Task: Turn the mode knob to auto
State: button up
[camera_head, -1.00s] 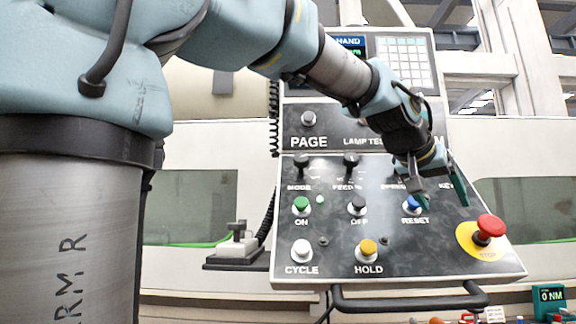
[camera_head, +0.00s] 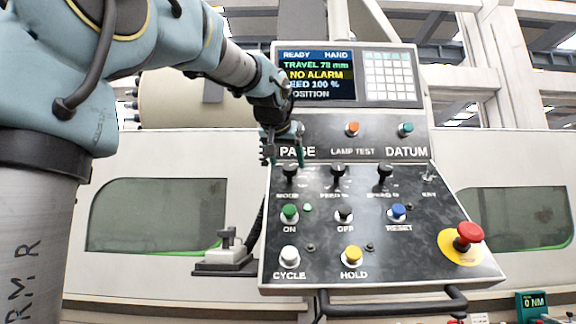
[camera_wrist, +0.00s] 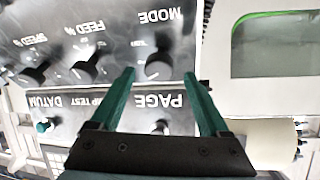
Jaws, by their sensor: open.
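The mode knob (camera_head: 290,171) is a black knob at the upper left of the lower control panel, above its MODE label. In the wrist view the mode knob (camera_wrist: 158,66) appears upside down, a little beyond and between the two green fingertips. My gripper (camera_head: 283,158) is open and empty, just above and in front of the knob in the head view. It also shows in the wrist view (camera_wrist: 160,78) with its fingers spread over the PAGE area. I cannot tell whether a finger touches the knob. The screen (camera_head: 316,75) reads HAND.
The feed knob (camera_head: 338,171) and speed knob (camera_head: 384,171) stand to the right. Below are the green ON button (camera_head: 289,213), white CYCLE button (camera_head: 289,254) and yellow HOLD button (camera_head: 352,256). A red emergency button (camera_head: 467,235) stands at the lower right. The PAGE button is close behind my gripper.

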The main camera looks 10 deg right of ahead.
aim_at(289, 167)
jog(key=shift+p+x, duration=0.45)
jog(key=shift+x, duration=1.75)
grip_shut()
jog(key=shift+d, duration=0.1)
